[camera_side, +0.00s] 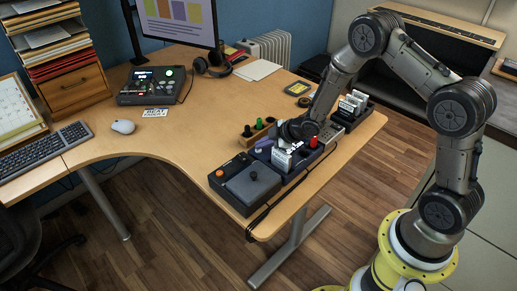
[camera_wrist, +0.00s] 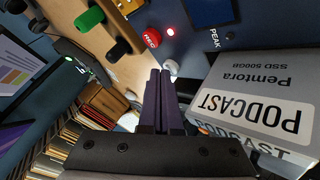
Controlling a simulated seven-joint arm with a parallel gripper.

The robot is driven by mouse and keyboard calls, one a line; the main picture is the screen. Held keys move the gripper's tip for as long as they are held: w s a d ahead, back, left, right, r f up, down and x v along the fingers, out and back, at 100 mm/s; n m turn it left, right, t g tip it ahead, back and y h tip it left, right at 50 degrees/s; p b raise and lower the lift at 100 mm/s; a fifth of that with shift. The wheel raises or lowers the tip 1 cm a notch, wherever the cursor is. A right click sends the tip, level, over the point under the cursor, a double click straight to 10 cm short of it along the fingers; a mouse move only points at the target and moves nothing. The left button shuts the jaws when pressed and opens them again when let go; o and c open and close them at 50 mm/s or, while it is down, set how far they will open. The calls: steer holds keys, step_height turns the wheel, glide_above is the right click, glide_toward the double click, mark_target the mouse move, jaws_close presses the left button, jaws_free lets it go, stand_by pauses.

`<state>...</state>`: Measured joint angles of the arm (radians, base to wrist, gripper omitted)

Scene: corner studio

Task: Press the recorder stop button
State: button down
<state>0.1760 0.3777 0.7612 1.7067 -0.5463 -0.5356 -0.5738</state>
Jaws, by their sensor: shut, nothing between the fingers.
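In the wrist view, the recorder is a dark blue panel (camera_wrist: 200,45) with a round red REC button (camera_wrist: 152,37). A small red light (camera_wrist: 170,31) glows beside that button. A small pale round button (camera_wrist: 171,67), its marking unreadable, sits right at the tips of my gripper (camera_wrist: 160,72). The purple fingers are closed together and hold nothing. I cannot tell whether they touch the pale button. In the side view, my gripper (camera_side: 264,143) is low over the row of equipment along the desk's edge. The recorder's buttons cannot be made out there.
A white PODCAST SSD box (camera_wrist: 255,100) stands close to the right of my fingers. A wooden peg holder (camera_wrist: 120,50) with green and black pegs is on the left. In the side view, a joystick box (camera_side: 253,187) stands at the front; the desk's middle (camera_side: 190,140) is clear.

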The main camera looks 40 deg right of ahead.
steer(key=shift+s+f, duration=0.25)
steer(key=shift+f, duration=0.45)
steer(key=shift+s+r, duration=0.1)
stand_by(0.4)
steer(key=shift+s+a+r, duration=0.1)
steer(key=shift+s+r, duration=0.1)
steer(key=shift+r, duration=0.2)
steer(key=shift+w+r, duration=0.15)
steer(key=shift+r, duration=1.5)
steer(key=shift+w+r, duration=0.15)
steer(key=shift+r, duration=1.45)
